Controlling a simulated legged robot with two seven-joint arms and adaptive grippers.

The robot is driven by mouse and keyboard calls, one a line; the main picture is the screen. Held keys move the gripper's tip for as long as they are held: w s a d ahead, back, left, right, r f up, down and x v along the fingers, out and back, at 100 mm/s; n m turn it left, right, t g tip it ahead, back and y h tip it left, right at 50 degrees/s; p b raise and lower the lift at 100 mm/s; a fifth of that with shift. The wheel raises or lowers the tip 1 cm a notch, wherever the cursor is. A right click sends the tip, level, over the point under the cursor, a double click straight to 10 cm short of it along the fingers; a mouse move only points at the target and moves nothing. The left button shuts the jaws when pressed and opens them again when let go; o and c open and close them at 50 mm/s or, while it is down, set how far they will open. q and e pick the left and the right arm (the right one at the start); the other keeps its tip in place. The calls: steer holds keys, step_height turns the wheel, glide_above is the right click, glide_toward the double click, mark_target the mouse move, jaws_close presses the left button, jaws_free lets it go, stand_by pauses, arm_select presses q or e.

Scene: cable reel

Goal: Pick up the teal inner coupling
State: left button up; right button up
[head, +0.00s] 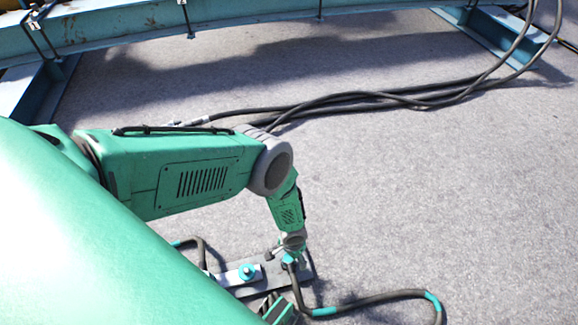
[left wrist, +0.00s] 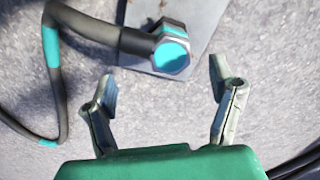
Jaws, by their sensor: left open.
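In the left wrist view a teal-faced coupling (left wrist: 172,55) with a metal hex collar sits at the end of a black cable, over the edge of a grey plate (left wrist: 194,22). My left gripper (left wrist: 162,75) is open and empty, with its fingers spread. The coupling lies ahead of the fingertips, between their lines and apart from both. In the head view my left arm reaches down to the plate (head: 308,268), where a teal fitting (head: 247,272) and a teal coupling (head: 289,258) show. Which is the inner one I cannot tell. The gripper fingers are not clear there. My right gripper is not in view.
A black cable with teal bands (head: 385,296) curls across the ground right of the plate. Thick black cables (head: 400,97) lie farther back. A blue steel frame (head: 235,22) spans the far side. The grey ground at right is mostly clear.

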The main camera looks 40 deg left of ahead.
mark_target(290, 259)
arm_select(q)
steer(key=f, duration=0.1)
steer(key=f+b, duration=0.1)
steer(key=f, duration=0.1)
steer(key=f+b, duration=0.1)
steer(key=shift+s+a+f, duration=0.15)
steer(key=shift+s+a, duration=0.05)
steer(key=shift+a, duration=0.05)
steer(key=shift+f+b, duration=0.15)
steer(key=shift+b, duration=0.15)
steer(key=shift+a, duration=0.1)
steer(key=c, duration=1.4)
steer(key=shift+c, duration=0.2)
